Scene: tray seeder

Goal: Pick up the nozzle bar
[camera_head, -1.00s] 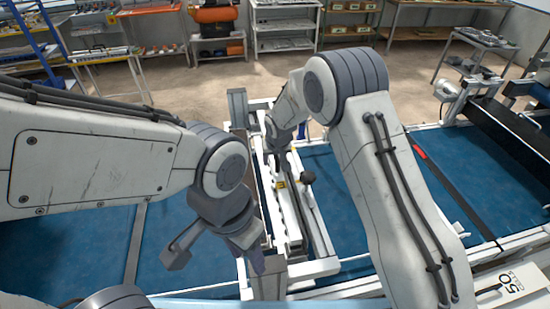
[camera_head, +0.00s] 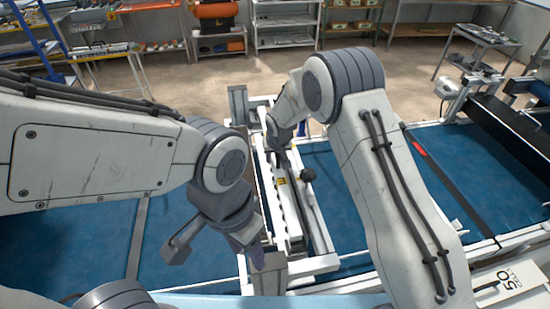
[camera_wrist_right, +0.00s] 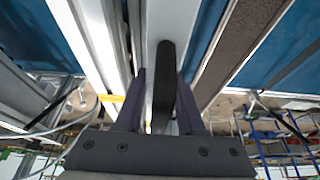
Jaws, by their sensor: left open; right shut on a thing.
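The nozzle bar (camera_head: 293,213) is a long pale bar with a yellow label, lying lengthwise in the white seeder frame in the middle of the head view. My right gripper (camera_head: 279,155) is at its far end, its fingers partly hidden by my wrist. In the right wrist view, the right gripper's fingers (camera_wrist_right: 163,78) stand on either side of a dark upright handle (camera_wrist_right: 165,60) on the pale bar and are shut on it. My left gripper (camera_head: 254,256) is open and empty, pointing down beside the near end of the bar; its fingertips are only partly clear.
A black knob (camera_head: 308,175) stands just right of the bar. Blue belt (camera_head: 348,196) runs to both sides of the white frame. A dark roller unit (camera_head: 508,130) is at the right. Shelves and a bench (camera_head: 100,52) stand across the floor behind.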

